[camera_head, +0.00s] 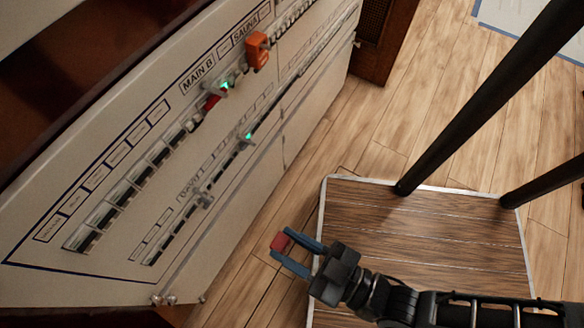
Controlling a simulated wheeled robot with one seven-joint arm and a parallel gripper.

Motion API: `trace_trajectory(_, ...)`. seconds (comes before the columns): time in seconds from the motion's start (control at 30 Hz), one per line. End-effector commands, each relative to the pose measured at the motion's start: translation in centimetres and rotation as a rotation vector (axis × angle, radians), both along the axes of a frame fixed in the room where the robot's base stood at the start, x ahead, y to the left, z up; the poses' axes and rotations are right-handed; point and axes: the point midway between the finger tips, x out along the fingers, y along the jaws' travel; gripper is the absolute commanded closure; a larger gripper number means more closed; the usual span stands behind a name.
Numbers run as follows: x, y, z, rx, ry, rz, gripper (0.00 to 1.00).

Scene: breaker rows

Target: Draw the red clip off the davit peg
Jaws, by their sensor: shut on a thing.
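A small red clip (280,241) sits between the two blue fingertips of my gripper (283,244). My gripper is shut on it and holds it in front of the breaker panel's lower right side, over the wooden floor and clear of the panel face in the picture. I cannot make out a davit peg in this view, and nothing is seen joined to the clip.
The cream breaker panel (75,185) fills the left, with rows of switches. An orange-red block (257,50) is on it near the SAUNA label, and a red piece (211,102) near MAIN B. Dark posts (480,100) stand at right on a wooden platform (440,240).

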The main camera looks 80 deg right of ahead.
Motion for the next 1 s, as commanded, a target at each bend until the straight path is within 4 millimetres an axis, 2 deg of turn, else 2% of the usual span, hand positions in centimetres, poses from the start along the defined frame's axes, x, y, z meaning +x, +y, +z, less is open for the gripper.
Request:
trace_trajectory(0.27, -0.1, 0.0, 0.1, 0.0, 0.0, 0.0, 0.94)
trace_trajectory(1.0, -2.6, 1.1, 0.0, 0.0, 0.001, 0.0, 0.94)
